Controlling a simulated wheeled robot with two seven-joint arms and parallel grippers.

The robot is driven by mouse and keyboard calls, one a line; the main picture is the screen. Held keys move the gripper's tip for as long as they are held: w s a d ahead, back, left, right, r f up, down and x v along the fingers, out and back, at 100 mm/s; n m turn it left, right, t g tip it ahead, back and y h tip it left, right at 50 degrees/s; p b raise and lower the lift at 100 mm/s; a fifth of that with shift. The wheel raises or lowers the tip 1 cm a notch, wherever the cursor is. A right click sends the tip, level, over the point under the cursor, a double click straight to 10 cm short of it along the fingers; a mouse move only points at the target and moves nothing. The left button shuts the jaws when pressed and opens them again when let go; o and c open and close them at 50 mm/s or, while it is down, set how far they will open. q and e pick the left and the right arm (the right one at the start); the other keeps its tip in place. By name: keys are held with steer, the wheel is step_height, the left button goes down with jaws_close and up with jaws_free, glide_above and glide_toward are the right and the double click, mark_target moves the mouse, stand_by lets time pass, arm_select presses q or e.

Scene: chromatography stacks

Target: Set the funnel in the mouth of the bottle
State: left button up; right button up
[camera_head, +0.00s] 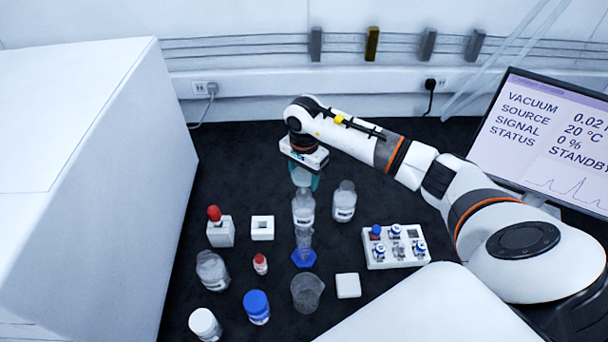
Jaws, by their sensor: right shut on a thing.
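My right gripper (304,171) reaches in from the right and points down at the back middle of the dark bench. It is shut on the funnel (302,178), a pale translucent piece between the teal-tinted fingertips. A clear bottle with a pale label (303,211) stands upright just below the funnel in the picture. The funnel's lower end and the bottle's mouth overlap in this view, and I cannot tell whether they touch. A second clear bottle (344,203) stands close by on the right. My left gripper is not in view.
A cylinder with a blue base (304,258) stands in front of the bottle. A beaker (307,293), capped jars (257,307) and white blocks (262,228) stand nearer. A vial rack (396,252) is at right. A large white box (90,170) bounds the left, a monitor (545,140) the right.

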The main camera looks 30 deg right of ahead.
steer(key=shift+f+b, duration=0.95)
steer(key=shift+f, duration=0.25)
steer(key=shift+f, duration=0.1)
steer(key=shift+f+b, duration=0.6)
steer(key=shift+b, duration=0.15)
steer(key=o, duration=1.5)
steer(key=shift+c, duration=0.2)
steer(key=shift+r, duration=0.15)
steer(key=shift+r+p, duration=1.8)
steer(key=shift+r, duration=1.6)
